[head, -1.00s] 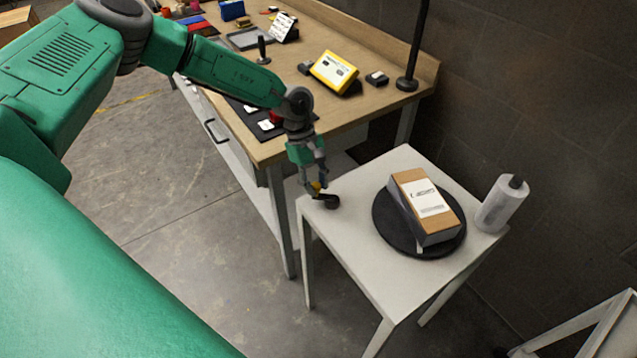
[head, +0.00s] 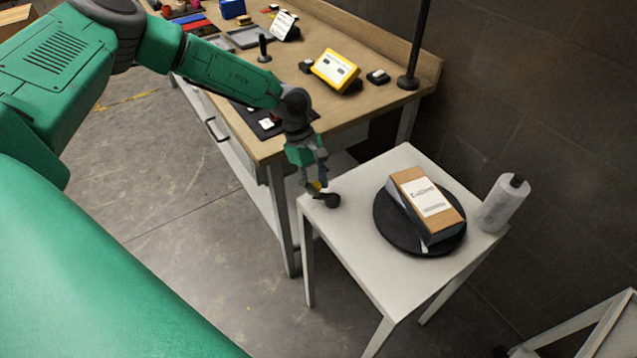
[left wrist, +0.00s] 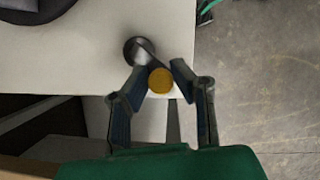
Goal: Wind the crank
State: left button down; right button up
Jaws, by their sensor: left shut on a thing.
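The crank has a round dark hub (left wrist: 138,50) at the near left corner of the white table and a yellow knob (left wrist: 161,80) on its short arm. In the head view the hub (head: 332,200) and the yellow knob (head: 316,186) show small below my left wrist. My left gripper (head: 316,183) points down and is shut on the knob, with a finger on each side of it in the left wrist view (left wrist: 160,76). A black turntable (head: 388,229) on the same table carries a brown and grey box (head: 408,185) with a white label. My right gripper is out of view.
A white roll (head: 502,204) stands at the table's right corner. The wooden workbench (head: 350,112) behind holds a yellow device (head: 335,70), a black stand (head: 408,82) and small items. The white tabletop (head: 355,225) is clear between crank and turntable.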

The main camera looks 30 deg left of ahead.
pick_arm(q)
jog(key=shift+s, duration=0.15)
dwell(0.7)
jog(key=c, duration=1.4)
grip_release()
jog(key=shift+a, duration=0.1)
jog(key=shift+s, duration=0.1)
jog(key=shift+a, duration=0.1)
jog(key=shift+w+a+r, duration=0.1)
jog(key=shift+w+r, duration=0.1)
jog(key=shift+r, duration=0.1)
jog(key=s+v, duration=0.1)
jog(key=v, duration=1)
jog(key=shift+w+a, duration=0.2)
jog(key=shift+w, duration=0.1)
